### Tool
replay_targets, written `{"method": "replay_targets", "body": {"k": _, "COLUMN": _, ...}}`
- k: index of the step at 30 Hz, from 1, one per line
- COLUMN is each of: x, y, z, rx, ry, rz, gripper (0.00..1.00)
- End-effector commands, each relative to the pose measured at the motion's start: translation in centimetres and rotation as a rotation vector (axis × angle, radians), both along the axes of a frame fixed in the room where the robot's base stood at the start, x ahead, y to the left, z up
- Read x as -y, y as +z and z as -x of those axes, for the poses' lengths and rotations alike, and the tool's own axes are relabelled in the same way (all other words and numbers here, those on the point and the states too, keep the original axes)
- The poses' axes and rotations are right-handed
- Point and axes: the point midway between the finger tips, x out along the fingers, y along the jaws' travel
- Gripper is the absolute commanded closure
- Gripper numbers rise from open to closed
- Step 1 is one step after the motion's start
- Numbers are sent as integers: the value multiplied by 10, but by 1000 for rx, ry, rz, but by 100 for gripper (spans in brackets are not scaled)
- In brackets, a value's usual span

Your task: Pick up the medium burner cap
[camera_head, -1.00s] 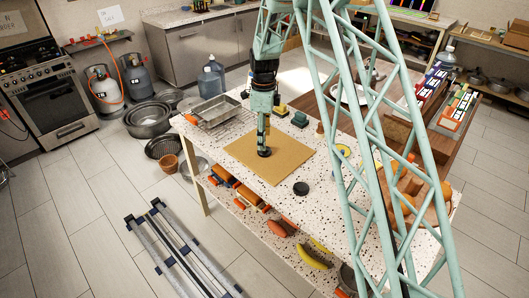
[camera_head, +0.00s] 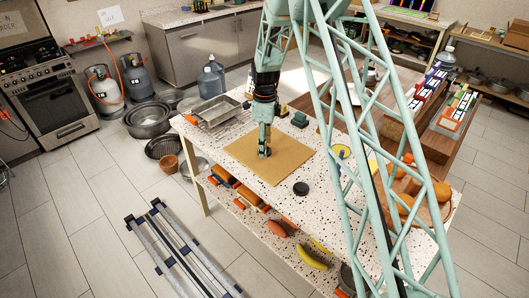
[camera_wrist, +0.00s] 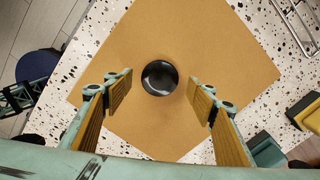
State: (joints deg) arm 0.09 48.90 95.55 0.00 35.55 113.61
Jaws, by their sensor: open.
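A round black burner cap (camera_wrist: 160,78) lies on a tan board (camera_wrist: 205,38) on the speckled table. In the head view this cap (camera_head: 265,153) is partly hidden by the gripper. My gripper (camera_wrist: 160,86) is open and empty, its two tan-padded fingers left and right of the cap in the wrist view, apart from it. In the head view my gripper (camera_head: 264,148) points down over the board. A second round black piece (camera_head: 301,188) lies on the bare tabletop just off the board's near right edge. I cannot tell from size which is the medium one.
A wire-and-metal tray (camera_head: 213,109) stands on the table at the back left. Small green and yellow blocks (camera_head: 299,119) stand behind the board. The right side holds a wooden board with orange round items (camera_head: 441,191). The tabletop around the second black piece is clear.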

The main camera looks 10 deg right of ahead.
Motion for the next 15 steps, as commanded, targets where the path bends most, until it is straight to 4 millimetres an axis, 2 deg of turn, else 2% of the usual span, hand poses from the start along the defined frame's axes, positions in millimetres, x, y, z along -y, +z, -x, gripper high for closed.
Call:
{"method": "replay_targets", "body": {"k": 6, "x": 0, "y": -12, "z": 0, "rx": 0, "ry": 0, "rz": 0, "gripper": 48}}
{"method": "replay_targets", "body": {"k": 15, "x": 0, "y": -13, "z": 0, "rx": 0, "ry": 0, "rz": 0, "gripper": 48}}
